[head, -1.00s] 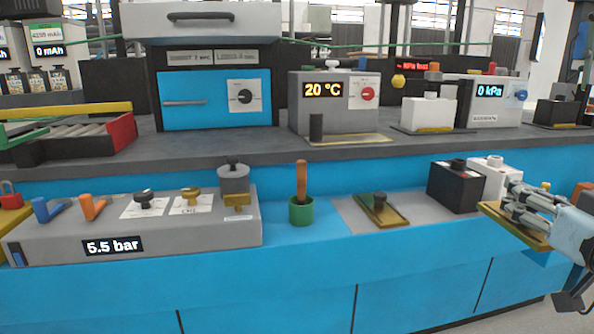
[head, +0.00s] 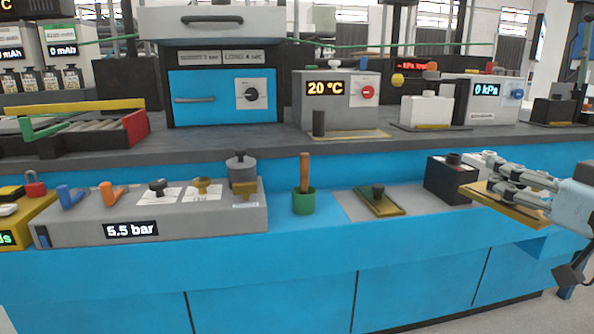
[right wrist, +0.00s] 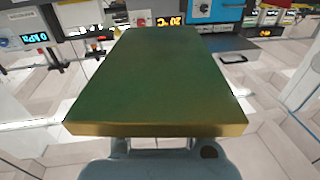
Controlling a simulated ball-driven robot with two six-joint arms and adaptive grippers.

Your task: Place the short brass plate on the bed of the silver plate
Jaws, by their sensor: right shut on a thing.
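My right gripper (head: 510,186) is shut on a flat brass plate (head: 503,208) and holds it in the air at the right, by the front of the blue counter. In the right wrist view the held plate (right wrist: 155,85) has a dark green-looking face and a brass edge, and it covers much of the picture. Another small brass-edged plate (head: 393,210) with a dark knob lies on a flat grey sheet (head: 352,208) on the lower counter. I cannot tell for sure which surface is the silver plate's bed. My left gripper is not in view.
A black box (head: 447,183) stands just left of the held plate, with a white box (head: 478,162) behind it. A green cup (head: 304,202) with a wooden handle stands left of the grey sheet. A grey console (head: 185,223) fills the left.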

